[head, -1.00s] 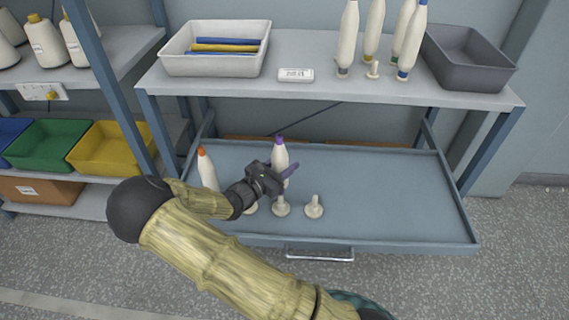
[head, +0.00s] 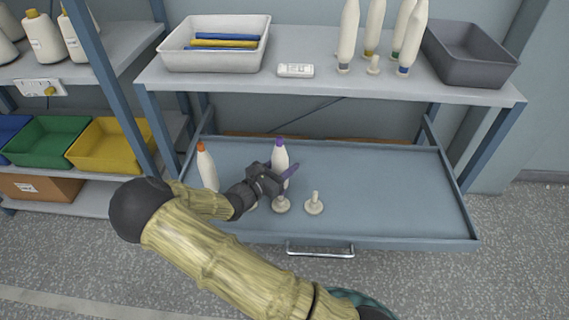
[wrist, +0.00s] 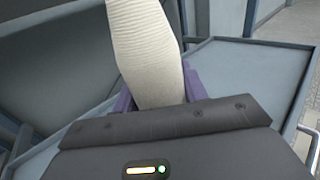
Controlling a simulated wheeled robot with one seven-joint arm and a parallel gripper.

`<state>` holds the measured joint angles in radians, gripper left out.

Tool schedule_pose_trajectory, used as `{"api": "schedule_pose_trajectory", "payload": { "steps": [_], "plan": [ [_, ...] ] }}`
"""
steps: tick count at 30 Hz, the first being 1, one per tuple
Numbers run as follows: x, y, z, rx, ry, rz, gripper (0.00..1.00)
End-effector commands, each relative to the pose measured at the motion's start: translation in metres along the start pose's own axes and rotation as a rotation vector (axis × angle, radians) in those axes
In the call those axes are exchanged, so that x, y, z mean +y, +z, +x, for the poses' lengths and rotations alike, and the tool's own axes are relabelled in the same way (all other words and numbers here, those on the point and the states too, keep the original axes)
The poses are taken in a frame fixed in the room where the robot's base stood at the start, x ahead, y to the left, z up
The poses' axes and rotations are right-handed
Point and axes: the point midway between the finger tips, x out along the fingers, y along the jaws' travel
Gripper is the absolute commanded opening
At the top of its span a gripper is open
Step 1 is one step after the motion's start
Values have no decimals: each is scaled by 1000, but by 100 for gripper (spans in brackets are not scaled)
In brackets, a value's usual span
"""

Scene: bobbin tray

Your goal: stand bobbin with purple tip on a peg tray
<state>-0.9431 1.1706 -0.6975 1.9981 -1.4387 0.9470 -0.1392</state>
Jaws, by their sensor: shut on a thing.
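The bobbin with the purple tip (head: 280,155) is cream white and stands close to upright in my gripper (head: 284,177). The purple fingers are shut on it. In the wrist view its ribbed body (wrist: 147,55) rises between the fingers. The peg tray (head: 390,195) is the blue-grey pulled-out shelf. A cream peg (head: 281,205) shows just below the held bobbin. The bobbin's foot is hidden by my gripper, so I cannot tell whether it touches that peg. Another bare peg (head: 314,205) stands to the right. A bobbin with an orange tip (head: 207,168) stands at the left.
A further peg base is partly hidden behind my gripper. The tray's right half is clear.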

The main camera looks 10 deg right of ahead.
Motion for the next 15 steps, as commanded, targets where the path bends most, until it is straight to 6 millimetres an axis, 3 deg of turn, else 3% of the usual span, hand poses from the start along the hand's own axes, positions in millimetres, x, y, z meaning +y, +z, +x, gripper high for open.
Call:
{"api": "schedule_pose_trajectory", "payload": {
  "steps": [15],
  "plan": [
    [0,-13,0,-1,0,1,18]
  ]
}}
